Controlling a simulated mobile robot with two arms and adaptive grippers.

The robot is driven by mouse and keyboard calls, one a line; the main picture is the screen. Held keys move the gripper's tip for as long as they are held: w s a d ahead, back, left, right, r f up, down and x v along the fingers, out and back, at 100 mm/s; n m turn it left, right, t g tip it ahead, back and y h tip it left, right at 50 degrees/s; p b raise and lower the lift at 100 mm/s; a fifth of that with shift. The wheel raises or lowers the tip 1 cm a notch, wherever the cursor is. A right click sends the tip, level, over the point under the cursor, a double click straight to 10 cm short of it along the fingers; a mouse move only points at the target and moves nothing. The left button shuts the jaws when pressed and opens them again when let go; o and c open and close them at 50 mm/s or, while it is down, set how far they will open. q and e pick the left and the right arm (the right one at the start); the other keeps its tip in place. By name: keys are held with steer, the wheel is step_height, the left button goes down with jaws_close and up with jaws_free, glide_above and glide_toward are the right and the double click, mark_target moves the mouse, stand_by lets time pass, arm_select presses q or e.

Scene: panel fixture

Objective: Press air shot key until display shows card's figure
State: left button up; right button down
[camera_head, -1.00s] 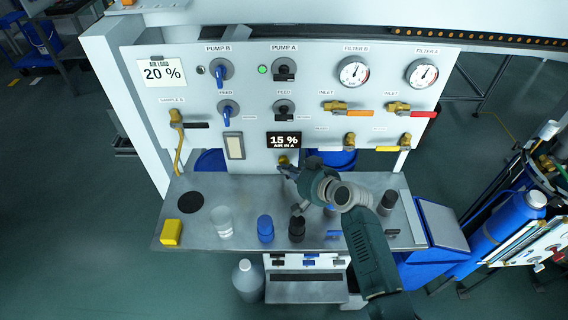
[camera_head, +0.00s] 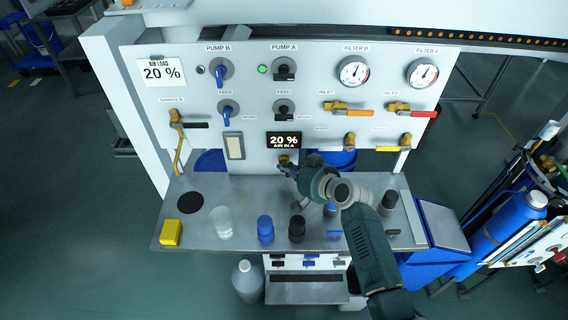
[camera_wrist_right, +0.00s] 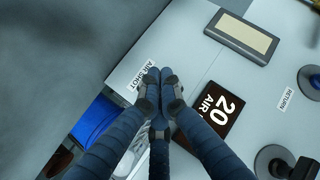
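The card (camera_head: 162,72) at the panel's upper left reads "AIR LOAD 20 %". The dark display (camera_head: 284,141) low in the middle of the panel reads "20 % AIR IN A"; it also shows, turned, in the right wrist view (camera_wrist_right: 222,112). The air shot key (camera_head: 284,159) is a small yellowish round piece just below the display. My right gripper (camera_head: 287,167) is at the key, its fingertips drawn together. In the right wrist view the fingers (camera_wrist_right: 159,88) meet beside the "AIR SHOT" label (camera_wrist_right: 141,75) and hide the key; contact cannot be told. My left gripper is out of view.
Pump and feed knobs, gauges and valve handles (camera_head: 350,110) cover the panel above and to the right. On the metal shelf (camera_head: 190,243) stand a yellow block (camera_head: 171,232), a clear beaker (camera_head: 222,222), a blue-capped bottle (camera_head: 265,229) and dark bottles (camera_head: 297,229).

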steer(key=shift+r, duration=0.15)
steer(key=shift+s+p, duration=0.65)
steer(key=shift+s, duration=0.3)
steer(key=shift+s+p, duration=0.5)
steer(key=shift+s, duration=0.1)
steer(key=shift+s+p, duration=0.9)
steer(key=shift+s, duration=1)
